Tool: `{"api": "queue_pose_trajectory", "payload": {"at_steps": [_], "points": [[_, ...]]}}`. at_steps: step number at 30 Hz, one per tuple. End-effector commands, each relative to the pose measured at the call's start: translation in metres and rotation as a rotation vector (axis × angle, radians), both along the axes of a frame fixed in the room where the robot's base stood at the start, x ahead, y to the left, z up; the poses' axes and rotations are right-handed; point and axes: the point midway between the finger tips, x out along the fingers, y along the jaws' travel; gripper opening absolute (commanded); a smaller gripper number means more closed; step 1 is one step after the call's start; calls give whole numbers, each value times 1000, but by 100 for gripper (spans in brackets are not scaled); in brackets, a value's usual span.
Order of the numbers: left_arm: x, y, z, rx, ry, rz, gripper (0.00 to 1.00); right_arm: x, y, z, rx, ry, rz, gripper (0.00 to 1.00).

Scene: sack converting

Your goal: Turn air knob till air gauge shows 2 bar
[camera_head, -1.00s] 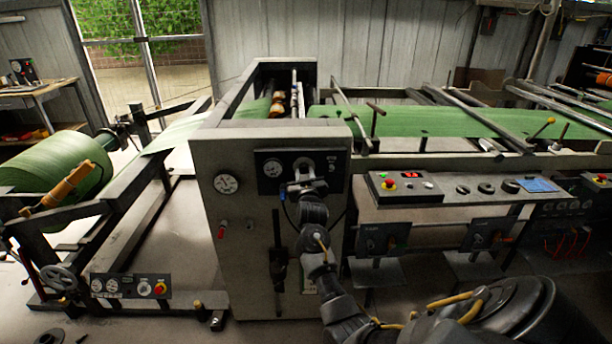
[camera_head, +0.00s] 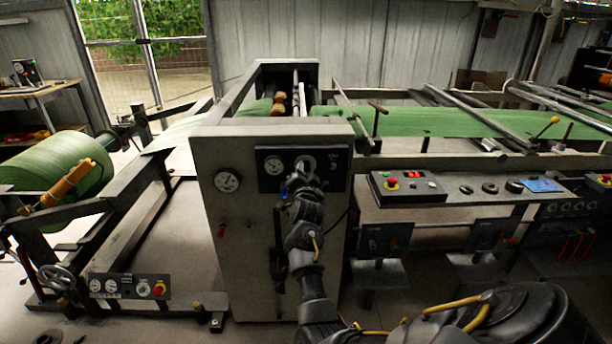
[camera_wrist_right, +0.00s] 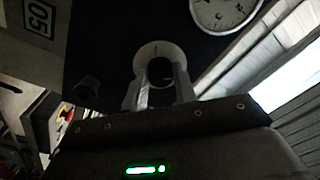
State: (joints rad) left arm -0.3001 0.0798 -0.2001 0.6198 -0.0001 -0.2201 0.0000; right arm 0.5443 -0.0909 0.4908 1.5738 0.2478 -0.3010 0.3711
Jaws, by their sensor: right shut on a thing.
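The dark control panel (camera_head: 337,178) is on the front of the grey cabinet (camera_head: 232,240). A round white gauge (camera_head: 273,165) sits at its left; part of the gauge dial (camera_wrist_right: 226,10) shows at the top of the right wrist view, its reading too unclear to tell. My right gripper (camera_head: 303,172) is at the panel, just right of this gauge. In the right wrist view its two fingers (camera_wrist_right: 160,88) are shut on a dark round knob (camera_wrist_right: 160,70) with a pale round plate behind it. My left gripper is not in view.
A console (camera_head: 408,187) with buttons stands to the right. A green roll (camera_head: 50,165) is at the far left. Floor is free between the frame and cabinet.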

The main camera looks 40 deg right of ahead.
Motion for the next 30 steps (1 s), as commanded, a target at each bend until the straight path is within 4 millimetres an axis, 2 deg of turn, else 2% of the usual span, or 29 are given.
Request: {"api": "queue_pose_trajectory", "payload": {"at_steps": [15,25,30], "points": [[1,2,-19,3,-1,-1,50,0,-1,1,338,-262,-4,5],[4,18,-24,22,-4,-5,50,0,-1,2,442,-341,-4,5],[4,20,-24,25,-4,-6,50,0,-1,3,461,-355,-5,5]]}}
